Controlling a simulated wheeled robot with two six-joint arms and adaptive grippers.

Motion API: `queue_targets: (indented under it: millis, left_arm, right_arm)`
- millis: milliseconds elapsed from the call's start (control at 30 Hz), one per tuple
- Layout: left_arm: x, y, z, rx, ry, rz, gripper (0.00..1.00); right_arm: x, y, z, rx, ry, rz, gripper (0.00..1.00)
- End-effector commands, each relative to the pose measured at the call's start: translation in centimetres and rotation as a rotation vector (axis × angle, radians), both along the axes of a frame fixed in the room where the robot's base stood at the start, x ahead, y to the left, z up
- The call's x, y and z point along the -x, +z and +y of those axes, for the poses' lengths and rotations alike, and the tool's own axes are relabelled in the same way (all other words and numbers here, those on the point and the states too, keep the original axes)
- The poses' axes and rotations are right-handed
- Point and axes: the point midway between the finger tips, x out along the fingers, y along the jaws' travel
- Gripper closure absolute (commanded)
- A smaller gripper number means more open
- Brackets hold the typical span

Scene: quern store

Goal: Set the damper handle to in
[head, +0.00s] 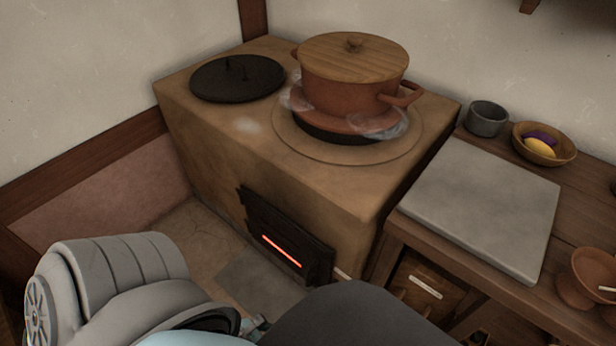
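The stove (290,165) is a tan clay block with a dark fire door (287,240) low on its front; an orange glow shows through the slot. A short pale rod (342,274) sticks out just right of the door, low on the stove. It may be the damper handle, but I cannot tell, nor whether it is in or out. My arm links fill the bottom left and bottom middle. Neither gripper can be made out. A small piece between the links is too hidden to name.
A lidded clay pot (352,85) sits on the stove's right ring with wisps of steam around it. A black lid (237,78) covers the left ring. A grey slab (482,210), a cup (487,119) and bowls (545,144) (594,278) are on the wooden counter at right.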

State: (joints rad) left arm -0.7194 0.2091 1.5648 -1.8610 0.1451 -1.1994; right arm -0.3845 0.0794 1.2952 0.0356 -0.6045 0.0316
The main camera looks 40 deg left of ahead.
Motion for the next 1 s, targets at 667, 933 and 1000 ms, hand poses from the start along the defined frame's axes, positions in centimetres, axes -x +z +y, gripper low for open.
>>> queue_targets:
  millis: [667, 933, 1000]
  left_arm:
    - [-9.7, -6.2, -1.6, 0.002, 0.006, -0.001, 1.0]
    - [-10.2, -6.3, -1.7, 0.003, 0.008, 0.0, 1.0]
    - [-10.2, -6.3, -1.7, 0.003, 0.008, 0.0, 1.0]
  right_arm:
    - [-1.7, 4.6, 0.6, 0.011, 0.044, 0.035, 0.6]
    - [-1.7, 4.3, 0.6, 0.01, 0.043, 0.032, 0.6]
    - [-1.7, 4.3, 0.6, 0.01, 0.043, 0.032, 0.6]
